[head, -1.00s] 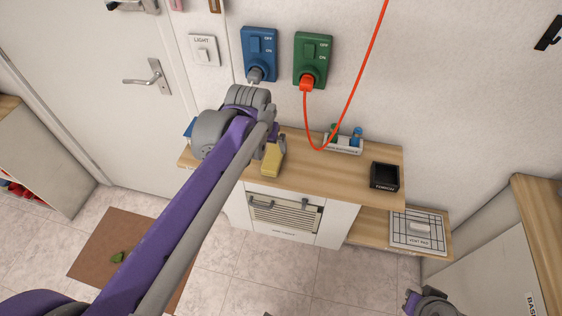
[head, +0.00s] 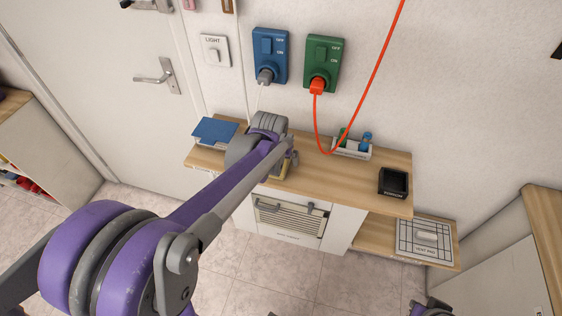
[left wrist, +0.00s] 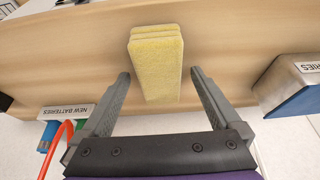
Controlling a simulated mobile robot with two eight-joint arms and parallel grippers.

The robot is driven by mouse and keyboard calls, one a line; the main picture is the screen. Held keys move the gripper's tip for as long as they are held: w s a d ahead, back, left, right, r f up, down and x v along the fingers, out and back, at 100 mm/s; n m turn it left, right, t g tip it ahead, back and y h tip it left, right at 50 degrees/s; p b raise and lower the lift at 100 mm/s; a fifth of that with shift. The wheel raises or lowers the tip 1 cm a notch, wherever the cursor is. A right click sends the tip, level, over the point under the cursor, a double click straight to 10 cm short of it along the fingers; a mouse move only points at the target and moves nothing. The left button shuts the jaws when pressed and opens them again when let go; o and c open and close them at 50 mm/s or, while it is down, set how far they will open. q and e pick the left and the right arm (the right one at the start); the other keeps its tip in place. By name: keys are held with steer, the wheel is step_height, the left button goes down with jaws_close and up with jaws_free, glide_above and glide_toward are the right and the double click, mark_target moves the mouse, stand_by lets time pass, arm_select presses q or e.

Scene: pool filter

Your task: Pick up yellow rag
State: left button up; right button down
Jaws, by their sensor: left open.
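The yellow rag (left wrist: 156,68) is a folded stack on the wooden counter (head: 330,175). In the left wrist view it lies between the two fingers of my left gripper (left wrist: 160,74), which is open, with a gap showing on each side. In the head view my left arm comes in from the left and reaches the counter, and the left gripper (head: 291,162) is small there. The rag is mostly hidden behind the arm in that view. A grey part of my right arm shows at the bottom right edge, but its fingers cannot be made out.
A new-batteries tray (head: 352,149) stands to the right of the gripper, and a blue-topped box (head: 215,130) to its left. A black holder (head: 393,182) sits at the counter's right end. A red cable (head: 362,90) hangs from the green switch (head: 323,62).

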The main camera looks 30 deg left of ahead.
mark_target(280, 160)
arm_select(q)
steer(key=c, duration=1.4)
step_height(280, 160, up, 10)
steer(key=shift+r+p, duration=0.1)
steer(key=shift+p, duration=0.3)
steer(key=shift+c, duration=0.2)
steer(key=o, duration=0.7)
steer(key=c, duration=0.5)
steer(key=shift+c, duration=0.2)
steer(key=shift+s, duration=0.1)
